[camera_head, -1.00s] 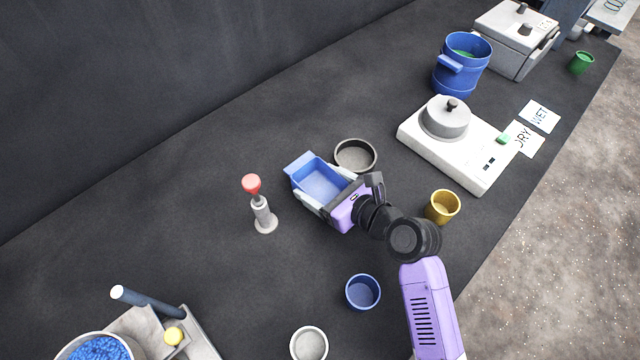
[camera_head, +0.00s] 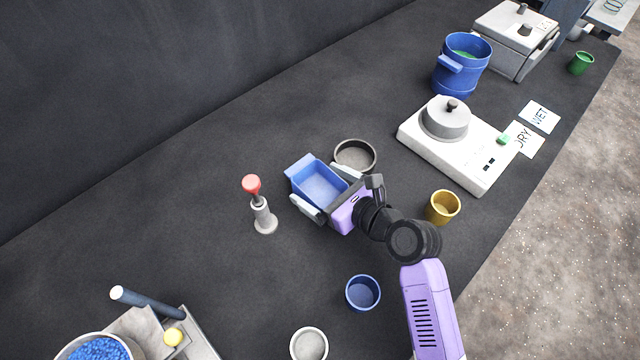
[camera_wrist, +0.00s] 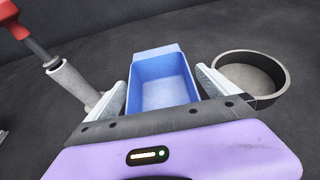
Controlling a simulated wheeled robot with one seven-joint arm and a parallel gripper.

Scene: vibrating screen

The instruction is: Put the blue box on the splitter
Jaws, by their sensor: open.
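The blue box (camera_head: 319,184) is an open, empty rectangular tray with a lip at its far end. It sits on the dark table in the middle of the head view. My gripper (camera_head: 329,190) is open, with one finger on each side of the box. In the wrist view the box (camera_wrist: 163,80) lies between the two pale fingers, with small gaps beside it. I cannot tell which thing is the splitter.
A grey round pan (camera_head: 355,155) stands close behind the box; a red-topped grey tool (camera_head: 262,212) stands to its left. A yellow cup (camera_head: 442,207), a blue cup (camera_head: 362,292) and a white device (camera_head: 465,150) are nearby.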

